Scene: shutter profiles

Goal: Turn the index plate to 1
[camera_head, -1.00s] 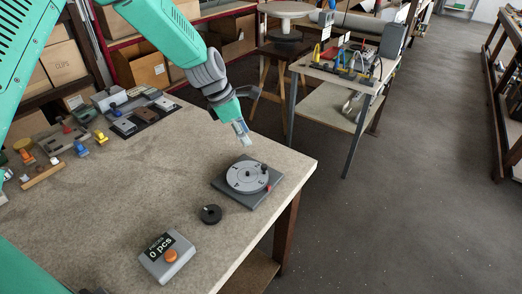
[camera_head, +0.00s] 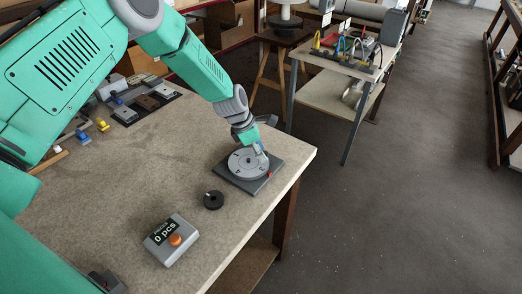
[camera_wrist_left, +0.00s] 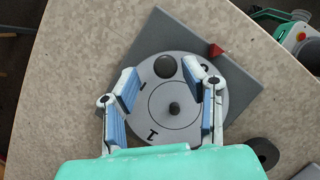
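The index plate (camera_head: 240,170) is a grey round disc on a dark square base (camera_head: 229,174) near the table's right edge. The wrist view shows the disc (camera_wrist_left: 185,122) with a black knob (camera_wrist_left: 164,67) near its rim and a black centre stub (camera_wrist_left: 174,108). A red pointer (camera_wrist_left: 216,50) sits on the base. The digit 1 is on the disc's near side, away from the pointer; the mark beside the pointer is partly hidden. My left gripper (camera_wrist_left: 170,78) is open over the disc, fingertips either side of the knob; contact cannot be told. My right gripper is not in view.
A black ring-shaped part (camera_head: 213,200) lies beside the base. A grey counter box (camera_head: 170,240) with an orange button, reading 0 pcs, stands nearer. Small parts and trays lie at the table's far left. A side table (camera_head: 335,98) stands behind, apart.

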